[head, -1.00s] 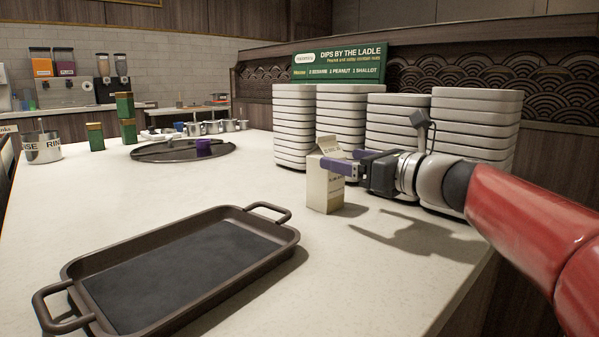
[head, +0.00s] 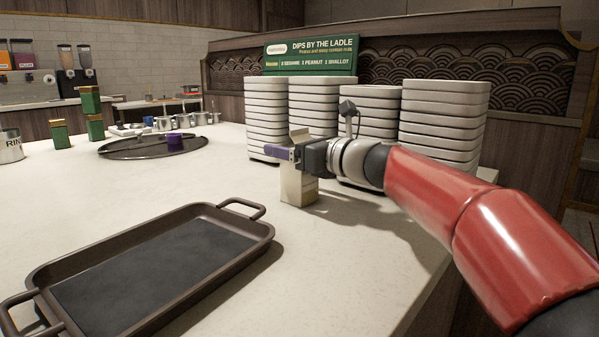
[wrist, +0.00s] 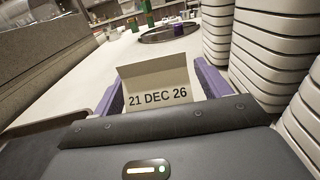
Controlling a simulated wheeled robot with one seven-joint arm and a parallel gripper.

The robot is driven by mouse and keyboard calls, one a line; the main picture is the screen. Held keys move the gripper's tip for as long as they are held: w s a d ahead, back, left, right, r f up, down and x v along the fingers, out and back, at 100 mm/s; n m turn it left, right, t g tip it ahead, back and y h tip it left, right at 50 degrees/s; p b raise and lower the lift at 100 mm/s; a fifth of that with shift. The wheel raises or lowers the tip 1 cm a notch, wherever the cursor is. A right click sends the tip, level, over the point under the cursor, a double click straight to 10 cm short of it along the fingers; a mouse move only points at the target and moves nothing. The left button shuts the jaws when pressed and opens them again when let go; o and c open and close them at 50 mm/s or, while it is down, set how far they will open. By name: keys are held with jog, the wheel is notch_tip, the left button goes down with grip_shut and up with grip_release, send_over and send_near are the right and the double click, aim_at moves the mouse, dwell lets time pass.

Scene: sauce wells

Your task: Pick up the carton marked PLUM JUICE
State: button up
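A cream carton (head: 299,187) with a gabled top stands upright on the counter, in front of the stacked white dishes. In the wrist view the carton (wrist: 155,78) shows a panel printed "21 DEC 26"; no product name can be read. My gripper (head: 279,152) is level with the carton's upper part, coming from the right and hiding some of it. In the wrist view its purple fingers (wrist: 160,88) lie on both sides of the carton, very close to it. Whether they press on it I cannot tell.
Tall stacks of white dishes (head: 443,125) stand close behind and right of my gripper. A dark handled tray (head: 235,222) lies at the front left. A round dark tray (head: 118,150) and green tins (head: 60,134) are farther back. The counter between is clear.

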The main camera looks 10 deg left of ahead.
jog(key=shift+r, duration=0.1)
jog(key=c, duration=1.3)
